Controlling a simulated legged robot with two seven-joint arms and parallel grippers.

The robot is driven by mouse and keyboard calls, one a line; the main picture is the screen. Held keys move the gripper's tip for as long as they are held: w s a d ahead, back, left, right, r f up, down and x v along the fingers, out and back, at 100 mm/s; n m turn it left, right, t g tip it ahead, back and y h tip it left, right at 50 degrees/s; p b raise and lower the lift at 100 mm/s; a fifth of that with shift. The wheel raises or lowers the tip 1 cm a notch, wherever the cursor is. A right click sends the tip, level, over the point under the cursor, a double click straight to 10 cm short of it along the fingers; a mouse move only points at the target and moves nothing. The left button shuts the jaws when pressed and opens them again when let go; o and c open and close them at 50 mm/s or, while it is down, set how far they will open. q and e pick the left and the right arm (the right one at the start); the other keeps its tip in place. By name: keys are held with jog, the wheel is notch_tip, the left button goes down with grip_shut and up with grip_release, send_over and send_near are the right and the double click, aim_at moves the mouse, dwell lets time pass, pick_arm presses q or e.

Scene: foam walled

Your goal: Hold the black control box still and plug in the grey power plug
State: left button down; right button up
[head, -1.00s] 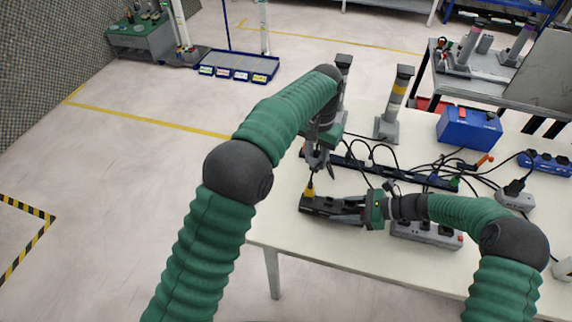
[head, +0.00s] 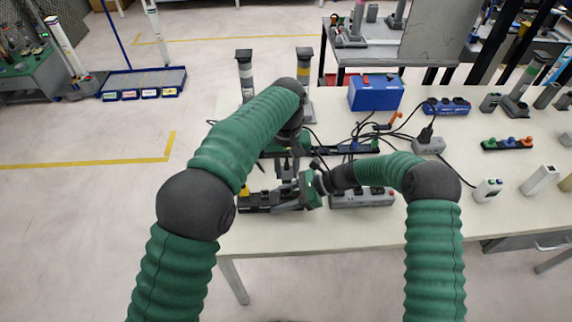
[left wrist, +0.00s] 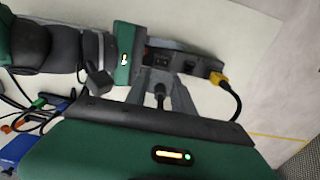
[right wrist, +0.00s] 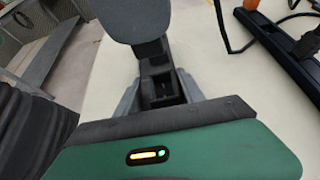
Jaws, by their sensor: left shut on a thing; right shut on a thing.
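The black control box (head: 258,202) lies on the table's near left part; its row of sockets also shows in the left wrist view (left wrist: 174,64). My right gripper (head: 300,192) is shut on the box, which sits between its fingers in the right wrist view (right wrist: 160,82). My left gripper (head: 287,176) is above the box, beside my right gripper. It is shut on the grey power plug (left wrist: 159,92), which looks dark and points at the sockets. I cannot tell whether the plug touches the box. A yellow plug (head: 245,190) is in the box's left end.
A grey power strip (head: 362,199) lies right of the box. A long black strip (head: 350,149) and tangled cables lie behind it. A blue box (head: 375,93) and two grey posts (head: 306,70) stand farther back. The table's front edge is close.

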aim_at(286, 179)
pick_arm(q)
jog(key=shift+f, duration=2.05)
jog(key=shift+s+a, duration=0.1)
jog(key=shift+a, duration=0.05)
jog(key=shift+f, duration=1.25)
jog(key=c, duration=1)
grip_release()
notch_tip(286, 179, up, 12)
jog(key=shift+f, duration=0.1)
